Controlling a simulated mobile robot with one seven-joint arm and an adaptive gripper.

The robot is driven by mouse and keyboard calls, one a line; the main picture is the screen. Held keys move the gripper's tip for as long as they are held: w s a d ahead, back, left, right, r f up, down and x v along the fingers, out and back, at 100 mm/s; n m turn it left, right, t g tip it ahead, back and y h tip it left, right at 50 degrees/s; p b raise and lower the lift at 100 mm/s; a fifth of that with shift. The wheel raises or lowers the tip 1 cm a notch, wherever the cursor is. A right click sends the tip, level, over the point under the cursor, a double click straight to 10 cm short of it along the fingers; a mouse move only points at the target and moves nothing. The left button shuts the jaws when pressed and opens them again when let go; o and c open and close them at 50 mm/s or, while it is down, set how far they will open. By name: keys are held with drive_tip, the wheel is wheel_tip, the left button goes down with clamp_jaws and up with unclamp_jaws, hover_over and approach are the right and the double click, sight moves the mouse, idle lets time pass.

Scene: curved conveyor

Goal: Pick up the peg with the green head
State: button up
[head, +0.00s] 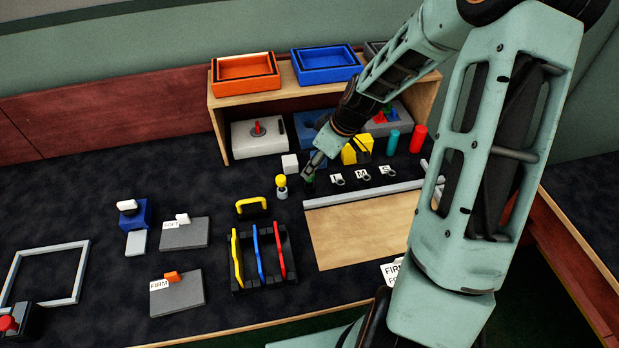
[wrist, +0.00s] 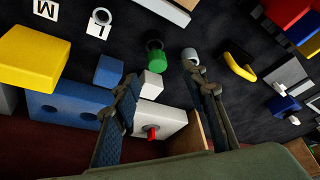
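The peg with the green head (wrist: 155,46) stands on the dark table in the wrist view, seen between and just beyond my fingertips. It seems upright, with its green top towards the camera. My gripper (wrist: 162,75) is open and empty, with its two fingers spread to either side of the peg. In the head view my gripper (head: 312,165) is low over the table beside the yellow-headed peg (head: 281,182); there the green peg is mostly hidden by the gripper. I cannot tell the exact height of the fingertips above the peg.
A white cube (head: 290,163) is close behind. A wooden shelf (head: 222,140) holds an orange tray (head: 246,85) and a blue tray (head: 326,79). A yellow block (head: 350,155) and several letter cards lie to the right. A rack (head: 262,285) with coloured tools stands in front.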

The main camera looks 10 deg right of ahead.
sight(309, 182)
drive_tip(key=shift+d+x, duration=0.1)
drive_tip(key=shift+x, duration=1.45)
drive_tip(key=shift+d+x, duration=0.15)
drive_tip(key=shift+x, duration=1.4)
drive_tip(key=shift+f, duration=0.1)
clamp_jaws()
